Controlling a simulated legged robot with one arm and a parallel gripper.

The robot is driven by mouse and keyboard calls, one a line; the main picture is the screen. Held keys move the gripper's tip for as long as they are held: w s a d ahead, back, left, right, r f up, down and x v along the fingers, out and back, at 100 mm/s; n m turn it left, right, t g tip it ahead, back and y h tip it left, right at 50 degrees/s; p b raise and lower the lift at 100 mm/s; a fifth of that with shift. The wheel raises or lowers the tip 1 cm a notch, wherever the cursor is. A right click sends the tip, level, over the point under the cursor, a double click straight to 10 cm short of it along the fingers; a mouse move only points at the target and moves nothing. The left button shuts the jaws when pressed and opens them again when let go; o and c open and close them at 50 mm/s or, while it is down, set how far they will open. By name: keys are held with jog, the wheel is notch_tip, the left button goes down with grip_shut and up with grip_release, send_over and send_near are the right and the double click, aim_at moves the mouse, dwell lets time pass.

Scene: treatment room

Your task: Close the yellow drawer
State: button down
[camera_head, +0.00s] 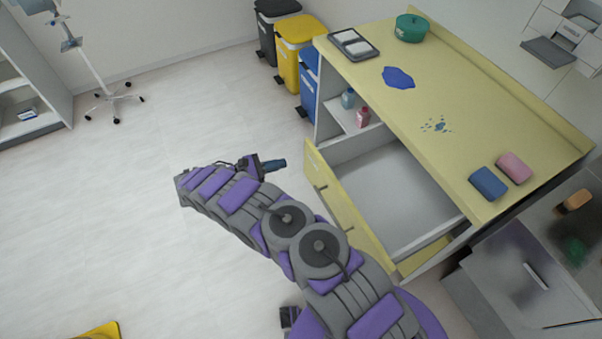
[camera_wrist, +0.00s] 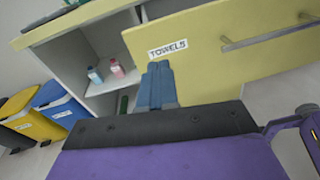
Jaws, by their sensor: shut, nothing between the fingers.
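The yellow drawer (camera_head: 349,211) is pulled out from the yellow-topped cabinet, and its pale interior looks empty. In the wrist view its yellow front (camera_wrist: 225,45) carries a "TOWELS" label and a metal bar handle (camera_wrist: 268,34). My gripper (camera_head: 280,164) is shut and empty, in front of the drawer's far end and to the left of it. In the wrist view the closed blue fingers (camera_wrist: 158,70) point at the front just below the label. I cannot tell whether they touch it.
The yellow counter (camera_head: 455,150) holds a green pot (camera_head: 411,27), a tray (camera_head: 354,44), blue spills, a blue sponge (camera_head: 487,183) and a pink one (camera_head: 514,167). Two bottles stand on the open shelf. Bins (camera_head: 297,38) stand behind.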

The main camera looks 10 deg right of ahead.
jog(key=n+t, duration=0.2)
send_near(311, 168)
jog(key=b+x, duration=0.1)
jog(key=x, duration=0.1)
jog(key=b+x, duration=0.1)
jog(key=x, duration=0.1)
jog(key=b+x, duration=0.1)
jog(key=x, duration=0.1)
jog(key=shift+w+d+f, duration=0.25)
jog(key=shift+d, duration=0.1)
dwell(0.4)
